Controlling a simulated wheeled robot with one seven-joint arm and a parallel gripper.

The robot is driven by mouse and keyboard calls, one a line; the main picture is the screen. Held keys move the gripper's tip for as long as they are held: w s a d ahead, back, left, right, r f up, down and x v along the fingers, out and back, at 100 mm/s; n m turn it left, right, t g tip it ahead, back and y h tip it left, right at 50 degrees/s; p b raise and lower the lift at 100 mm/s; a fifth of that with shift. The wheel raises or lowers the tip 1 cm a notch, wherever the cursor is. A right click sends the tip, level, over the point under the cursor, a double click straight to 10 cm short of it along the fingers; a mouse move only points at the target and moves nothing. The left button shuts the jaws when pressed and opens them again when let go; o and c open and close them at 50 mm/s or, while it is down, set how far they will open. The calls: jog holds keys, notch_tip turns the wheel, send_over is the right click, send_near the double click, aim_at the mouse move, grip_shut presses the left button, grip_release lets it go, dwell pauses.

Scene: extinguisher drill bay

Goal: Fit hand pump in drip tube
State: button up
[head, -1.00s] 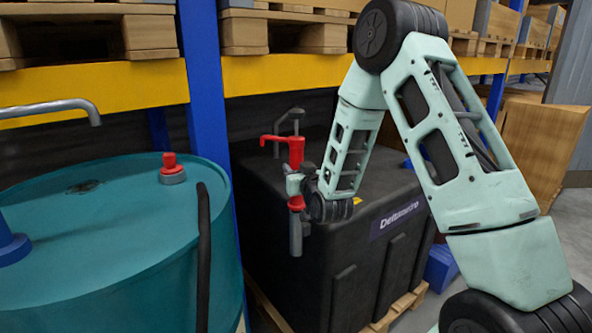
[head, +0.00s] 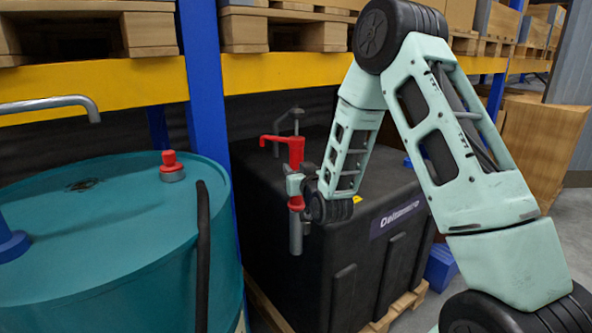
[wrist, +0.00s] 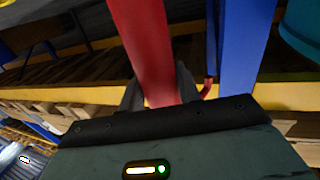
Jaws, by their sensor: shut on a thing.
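The hand pump (head: 295,150) is red with a spout pointing left, a grey handle on top and a grey pipe (head: 296,237) hanging below. My gripper (head: 296,185) is shut on its red body and holds it upright in front of the black tank. In the wrist view the red pump body (wrist: 146,50) rises from between the fingers (wrist: 158,88). A dark upright tube (head: 203,245) stands at the right side of the teal drum; I cannot tell for sure that it is the drip tube. The pump is apart from it, to its right.
The teal drum (head: 110,240) at left carries a red-capped fitting (head: 171,168) and a grey bent pipe (head: 60,104) above. A blue rack post (head: 207,85) stands behind. The black tank (head: 350,260) sits on a pallet. A yellow beam (head: 275,73) crosses behind.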

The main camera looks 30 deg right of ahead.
jog(key=shift+f+b, duration=0.45)
jog(key=shift+b, duration=0.1)
jog(key=o, duration=1.1)
jog(key=shift+o, duration=0.2)
jog(key=shift+s+f, duration=0.1)
jog(key=b+v, duration=0.2)
jog(key=v, duration=0.6)
jog(key=shift+s+a, duration=0.15)
jog(key=shift+s, duration=0.25)
dwell(0.4)
